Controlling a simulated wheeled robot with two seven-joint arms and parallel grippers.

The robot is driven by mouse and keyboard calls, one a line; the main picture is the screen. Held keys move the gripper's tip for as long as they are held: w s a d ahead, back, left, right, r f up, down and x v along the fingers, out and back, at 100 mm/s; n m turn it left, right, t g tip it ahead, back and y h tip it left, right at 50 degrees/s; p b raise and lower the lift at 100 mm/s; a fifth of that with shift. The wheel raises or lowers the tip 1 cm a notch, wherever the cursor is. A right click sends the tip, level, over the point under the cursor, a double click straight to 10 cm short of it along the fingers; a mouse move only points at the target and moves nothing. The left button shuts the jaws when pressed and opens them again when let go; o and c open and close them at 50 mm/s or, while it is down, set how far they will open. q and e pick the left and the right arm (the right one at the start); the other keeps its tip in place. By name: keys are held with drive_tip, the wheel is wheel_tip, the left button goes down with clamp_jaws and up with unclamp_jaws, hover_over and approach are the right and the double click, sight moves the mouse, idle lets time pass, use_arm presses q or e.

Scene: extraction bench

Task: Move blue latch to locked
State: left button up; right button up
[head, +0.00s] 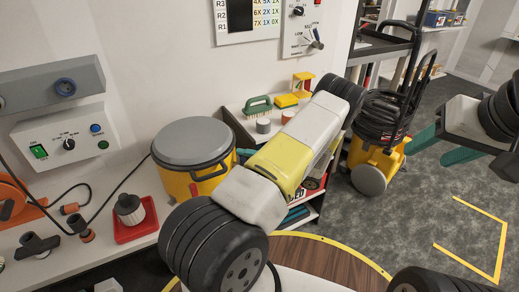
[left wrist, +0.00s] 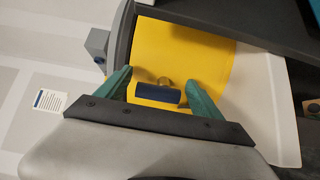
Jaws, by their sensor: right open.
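The blue latch (left wrist: 157,95) shows in the left wrist view as a short dark blue bar in front of a small brass-coloured pivot. It is on the curved yellow wall of the drum (left wrist: 199,57). My left gripper (left wrist: 159,76) is open, with a teal finger on each side of the latch and a narrow gap at both ends. In the head view the yellow drum (head: 185,184) has a grey lid, and the latch is not visible; my left arm covers the area to its right. My right gripper (head: 440,145) is open and empty at the right, over the floor.
A red tray (head: 135,231) with a ribbed jar stands left of the drum. A grey control box (head: 67,140) is on the wall. A shelf cart behind my left arm holds a green brush (head: 258,106). A yellow vacuum (head: 378,154) stands on the floor.

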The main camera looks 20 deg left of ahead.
use_arm(q)
drive_tip(key=shift+d, duration=0.1)
drive_tip(key=d, duration=0.7)
drive_tip(key=shift+w+d, duration=0.3)
drive_tip(key=s+d+r+n+t+h, duration=0.2)
drive_tip(key=s+r+n+h, duration=0.4)
drive_tip(key=r+n, duration=0.5)
drive_tip(key=s+d+r+n+t+h, duration=0.3)
drive_tip(key=s+r+n+h, duration=0.4)
drive_tip(key=r+n, duration=0.4)
drive_tip(key=s+d+r+n+t+h, duration=0.2)
drive_tip(key=s+d+r+n+h, duration=0.2)
drive_tip(key=s+r+n+h, duration=0.3)
wheel_tip(320, 180, up, 4)
drive_tip(key=n, duration=0.5)
drive_tip(key=shift+s+d+r+n, duration=0.25)
drive_tip(key=shift+d+n, duration=0.05)
drive_tip(key=shift+n, duration=0.1)
